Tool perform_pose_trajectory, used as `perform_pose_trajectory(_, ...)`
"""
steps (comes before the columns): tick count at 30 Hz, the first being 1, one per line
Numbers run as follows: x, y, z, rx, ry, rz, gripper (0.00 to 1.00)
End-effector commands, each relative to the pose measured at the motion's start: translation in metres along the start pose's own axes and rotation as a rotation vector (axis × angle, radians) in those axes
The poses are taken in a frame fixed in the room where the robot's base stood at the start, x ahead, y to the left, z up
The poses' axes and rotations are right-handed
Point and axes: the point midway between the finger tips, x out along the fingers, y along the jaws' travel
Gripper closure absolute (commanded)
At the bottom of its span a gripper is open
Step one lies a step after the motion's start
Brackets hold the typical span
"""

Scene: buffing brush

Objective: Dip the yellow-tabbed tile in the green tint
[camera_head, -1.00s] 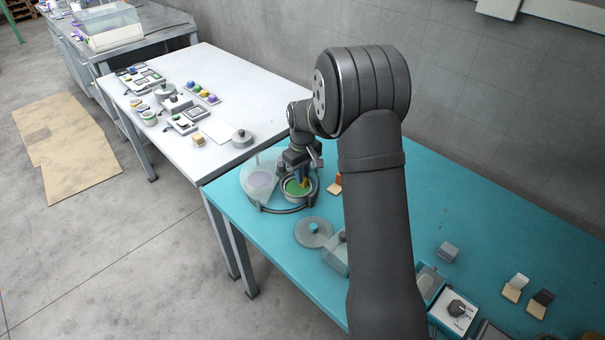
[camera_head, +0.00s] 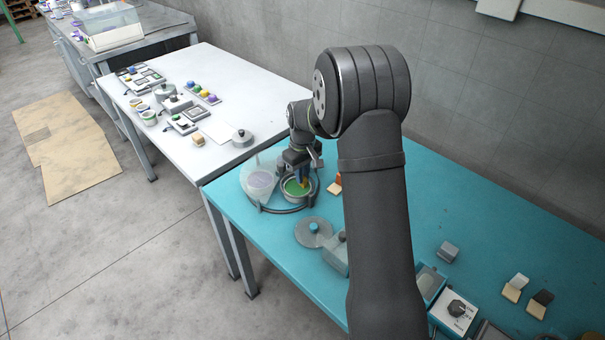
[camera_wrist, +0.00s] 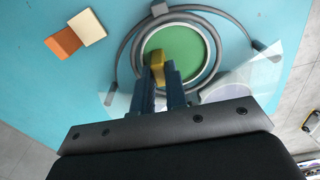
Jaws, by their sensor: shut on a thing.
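The green tint fills a round grey pot (camera_head: 285,196), which also shows in the wrist view, where the tint (camera_wrist: 184,48) is a flat green disc. My gripper (camera_wrist: 160,75) is shut on the yellow-tabbed tile (camera_wrist: 157,63), and only its yellow part shows between the fingers. In the head view my gripper (camera_head: 300,180) points down into the pot's opening. The tile's lower part is hidden, so I cannot tell how deep it sits in the tint.
A dark ring frame (camera_head: 262,207) surrounds the pot, with a clear lid (camera_head: 257,166) and a pale purple pot (camera_head: 260,181) to its left. An orange and cream tile (camera_wrist: 65,42) lies beside the ring. A round grey lid (camera_head: 313,233) lies in front.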

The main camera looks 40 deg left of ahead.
Motion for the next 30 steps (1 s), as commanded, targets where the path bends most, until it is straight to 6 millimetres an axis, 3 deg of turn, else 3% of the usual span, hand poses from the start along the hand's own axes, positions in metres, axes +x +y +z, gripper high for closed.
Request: perform_pose_trajectory(30,-0.036,0.000,0.000,0.000,0.000,0.000,1.00)
